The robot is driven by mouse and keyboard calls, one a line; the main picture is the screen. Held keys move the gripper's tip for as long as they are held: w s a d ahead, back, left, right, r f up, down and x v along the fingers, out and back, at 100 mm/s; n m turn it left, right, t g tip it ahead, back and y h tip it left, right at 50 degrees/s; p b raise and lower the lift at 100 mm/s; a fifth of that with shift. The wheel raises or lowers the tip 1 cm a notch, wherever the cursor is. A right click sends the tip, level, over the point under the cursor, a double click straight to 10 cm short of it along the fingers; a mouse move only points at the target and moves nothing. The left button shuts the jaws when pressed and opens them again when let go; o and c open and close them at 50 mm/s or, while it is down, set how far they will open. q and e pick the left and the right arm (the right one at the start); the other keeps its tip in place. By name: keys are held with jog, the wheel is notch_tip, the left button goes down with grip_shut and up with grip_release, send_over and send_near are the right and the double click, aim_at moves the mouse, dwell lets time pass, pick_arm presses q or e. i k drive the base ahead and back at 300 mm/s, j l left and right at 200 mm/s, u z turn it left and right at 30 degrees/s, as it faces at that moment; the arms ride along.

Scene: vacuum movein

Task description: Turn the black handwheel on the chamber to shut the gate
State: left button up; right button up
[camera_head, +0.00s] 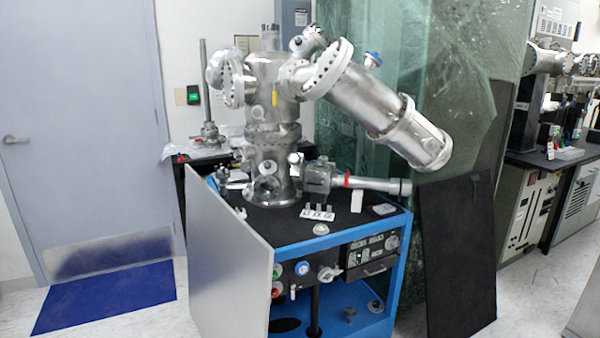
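A steel vacuum chamber (270,150) stands on a blue-framed cart in the middle of the head view. A thick steel cylinder (365,103) slants from its top down to the right. Low on the right, a horizontal silver tube (375,184) runs out from a boxy valve body (318,178). The gate itself does not show. Neither of my grippers is in view.
The cart's black top (290,225) holds small loose parts. A grey panel (228,262) stands at its left front, and a black panel (457,255) leans at its right. A blue mat (105,298) lies before the door (85,120). A bench stands at far right.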

aim_at(294, 159)
jog(key=i+l+z, duration=0.1)
jog(key=i, duration=0.35)
jog(key=i+l, duration=0.15)
jog(key=i, duration=0.3)
jog(key=z, duration=0.05)
